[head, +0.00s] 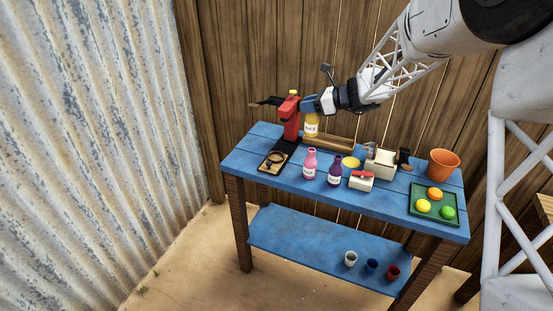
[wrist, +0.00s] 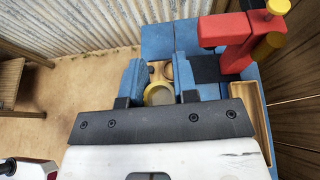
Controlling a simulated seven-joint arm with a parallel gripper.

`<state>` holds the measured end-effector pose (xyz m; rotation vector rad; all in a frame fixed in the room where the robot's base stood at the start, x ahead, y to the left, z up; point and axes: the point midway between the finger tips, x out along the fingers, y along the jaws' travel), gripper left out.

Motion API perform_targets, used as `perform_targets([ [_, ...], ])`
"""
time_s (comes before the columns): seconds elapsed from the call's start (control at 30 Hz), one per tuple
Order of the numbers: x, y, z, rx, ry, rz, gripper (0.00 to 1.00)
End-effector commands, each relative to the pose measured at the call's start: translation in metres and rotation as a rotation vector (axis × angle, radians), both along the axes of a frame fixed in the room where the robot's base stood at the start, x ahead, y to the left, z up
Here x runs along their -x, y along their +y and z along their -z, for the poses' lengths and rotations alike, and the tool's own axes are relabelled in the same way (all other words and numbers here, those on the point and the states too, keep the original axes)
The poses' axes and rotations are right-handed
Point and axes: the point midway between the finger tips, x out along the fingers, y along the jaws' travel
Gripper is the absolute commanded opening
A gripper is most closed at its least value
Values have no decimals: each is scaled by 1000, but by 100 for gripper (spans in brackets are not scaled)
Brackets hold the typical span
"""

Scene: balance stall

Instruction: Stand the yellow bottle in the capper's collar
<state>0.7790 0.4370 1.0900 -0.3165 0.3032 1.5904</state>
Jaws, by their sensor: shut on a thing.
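My gripper (head: 311,108) is shut on the yellow bottle (head: 311,127), holding it by its upper part beside the red capper (head: 290,120). The bottle looks upright, with a white label; I cannot tell how far its base is above the table. In the wrist view, the bottle's round yellow top (wrist: 158,94) sits between the blue fingers (wrist: 160,85). The capper's collar (head: 276,157) is a dark ring on a wooden plate, standing empty at the table's left front. The capper shows at upper right in the wrist view (wrist: 240,35).
A pink bottle (head: 310,164) and a purple bottle (head: 335,170) stand right of the collar. A wooden tray (head: 335,145) lies at the back. A white box with a red top (head: 361,181), an orange pot (head: 443,164) and a green tray (head: 430,215) are farther right on the blue table (head: 235,164).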

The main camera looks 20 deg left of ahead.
Motion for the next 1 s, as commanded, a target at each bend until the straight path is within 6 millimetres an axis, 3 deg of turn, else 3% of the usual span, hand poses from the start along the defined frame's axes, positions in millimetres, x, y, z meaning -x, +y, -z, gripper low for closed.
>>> perform_targets([
  [0.07, 9, 0, -8, 0, -1, 1, 0],
  [0.6, 107, 32, 78, 1, 1, 33, 0],
  [0.8, 126, 36, 92, 0, 1, 40, 0],
  [1.0, 129, 36, 95, -1, 0, 43, 0],
])
